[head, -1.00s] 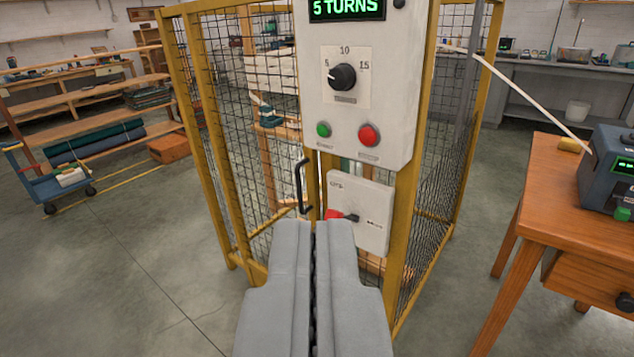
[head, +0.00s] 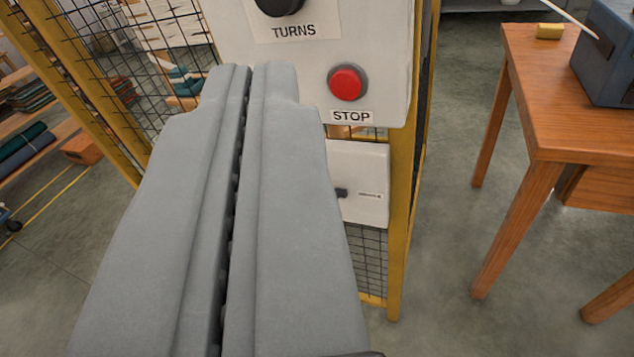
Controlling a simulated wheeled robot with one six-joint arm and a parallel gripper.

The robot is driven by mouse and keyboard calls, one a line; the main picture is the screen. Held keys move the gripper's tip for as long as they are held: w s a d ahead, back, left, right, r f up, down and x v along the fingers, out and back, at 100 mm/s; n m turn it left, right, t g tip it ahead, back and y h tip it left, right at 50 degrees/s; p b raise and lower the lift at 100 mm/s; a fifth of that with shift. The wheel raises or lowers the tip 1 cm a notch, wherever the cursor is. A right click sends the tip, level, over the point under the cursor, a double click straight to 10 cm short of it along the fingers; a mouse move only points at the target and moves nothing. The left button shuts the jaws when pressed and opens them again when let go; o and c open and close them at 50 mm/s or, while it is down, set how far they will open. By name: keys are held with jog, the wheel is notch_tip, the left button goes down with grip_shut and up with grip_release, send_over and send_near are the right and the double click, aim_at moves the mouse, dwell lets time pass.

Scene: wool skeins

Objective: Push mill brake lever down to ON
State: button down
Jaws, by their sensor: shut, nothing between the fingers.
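The white brake lever plate (head: 368,205) is on the yellow-framed cage, below the control box. Only its right part shows, with a dark lever hub (head: 341,193) at its left. The red lever handle is hidden behind my gripper (head: 252,68). My gripper is shut and empty. Its grey fingers point forward and up across the left middle of the view, with the tips in front of the lower left of the control box, above the lever plate. I cannot tell whether they touch anything.
The white control box (head: 385,45) carries a red STOP button (head: 346,83) and a black turns knob (head: 279,5). Yellow cage posts (head: 402,240) and wire mesh surround it. A wooden table (head: 555,110) with a dark blue device (head: 608,55) stands right. Open floor lies between.

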jog(key=w+a+f+m+g+h, duration=0.1)
jog(key=w+f+g+h, duration=0.2)
jog(key=w+f, duration=0.4)
jog(key=w+a+f+m+g+h, duration=0.1)
jog(key=w+f+m+g+h, duration=0.1)
jog(key=w+f, duration=0.6)
notch_tip(320, 180, down, 5)
jog(key=shift+w+a+r+g+h, duration=0.1)
jog(key=shift+w+a+g+h, duration=0.1)
jog(key=shift+g+h, duration=0.25)
jog(key=x, duration=0.9)
jog(key=shift+w+d, duration=0.15)
jog(key=shift+w+d+f, duration=0.1)
jog(key=shift+w+f, duration=0.15)
jog(key=shift+f, duration=0.05)
jog(key=shift+s+a+f, duration=0.3)
jog(key=shift+s+f, duration=0.2)
jog(key=shift+f, duration=0.2)
jog(key=shift+s+a+f, duration=0.35)
jog(key=shift+s+f, duration=0.1)
jog(key=shift+f, duration=0.3)
jog(key=shift+f, duration=0.1)
